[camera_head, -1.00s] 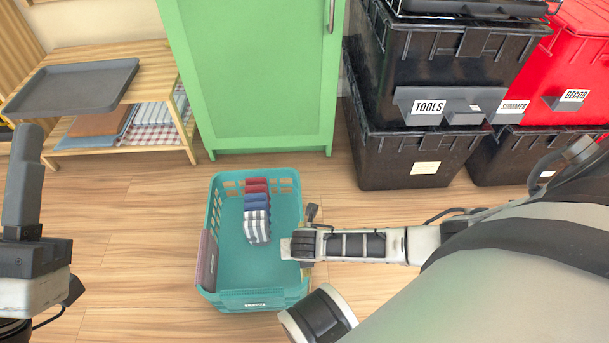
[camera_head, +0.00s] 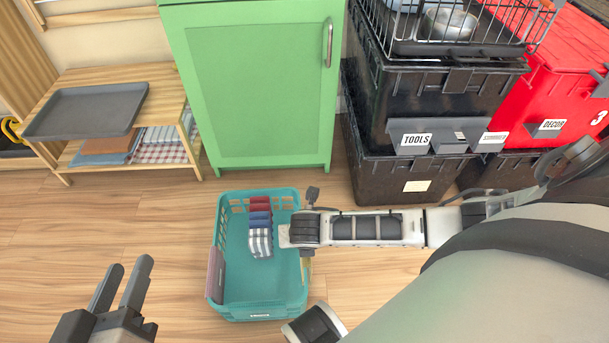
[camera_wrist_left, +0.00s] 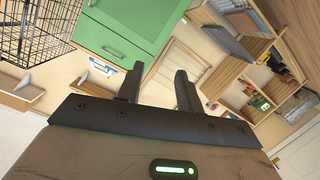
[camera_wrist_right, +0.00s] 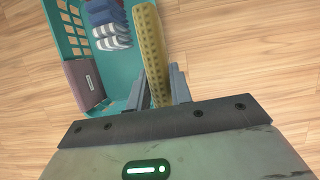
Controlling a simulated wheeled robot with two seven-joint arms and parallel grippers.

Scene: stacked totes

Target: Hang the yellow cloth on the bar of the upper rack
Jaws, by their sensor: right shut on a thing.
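The yellow cloth (camera_wrist_right: 152,55) is a narrow textured strip between the fingers of my right gripper (camera_wrist_right: 156,88), which is shut on it. In the head view only a thin yellow edge (camera_head: 305,270) shows below the right gripper, at the right wall of the teal basket (camera_head: 264,308). My left gripper (camera_head: 130,265) is open and empty at lower left, left of the basket; its two separate fingers also show in the left wrist view (camera_wrist_left: 157,80). No rack bar can be clearly identified; a black wire rack (camera_head: 375,22) stands on the totes at top right.
Folded red, blue and striped cloths (camera_head: 260,242) stand in the basket. A green cabinet (camera_head: 255,100) is behind it. Black totes (camera_head: 425,90) and a red tote (camera_head: 565,70) stack at right. A low wooden shelf (camera_head: 160,85) carries a grey tray (camera_head: 88,110). Floor at left is clear.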

